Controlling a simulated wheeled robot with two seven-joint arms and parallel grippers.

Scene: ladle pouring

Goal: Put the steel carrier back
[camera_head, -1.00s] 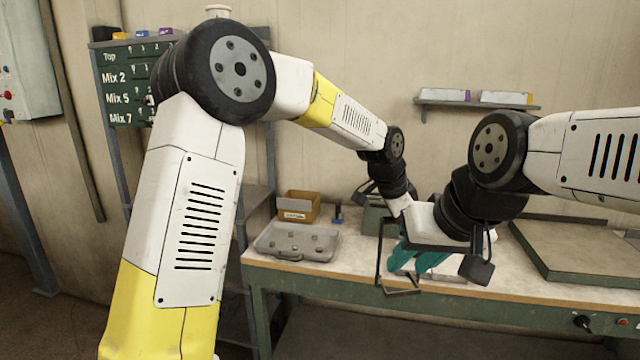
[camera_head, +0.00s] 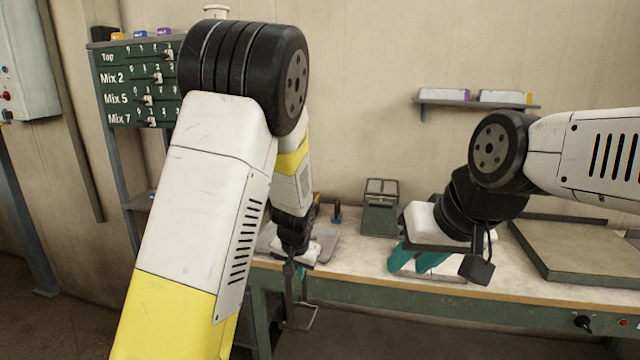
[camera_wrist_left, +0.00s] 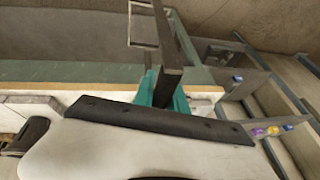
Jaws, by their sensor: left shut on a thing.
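The steel carrier (camera_head: 312,316), a thin metal frame, hangs from my left gripper (camera_head: 289,268) in the head view. It is in front of the table's front edge, at the left end of the table. In the left wrist view, the teal fingers of the left gripper (camera_wrist_left: 163,94) are shut on the carrier's dark bar (camera_wrist_left: 172,55), and its thin frame (camera_wrist_left: 143,8) shows beyond. My right gripper (camera_head: 415,260) is over the middle of the table, with its teal fingers apart and nothing seen held.
A green box (camera_head: 379,220) with a metal frame on top stands at the table's back. A grey tray (camera_head: 326,245) is partly hidden behind my left wrist. A green-edged board (camera_head: 585,250) lies at right. A rack with a mix board (camera_head: 130,85) stands at left.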

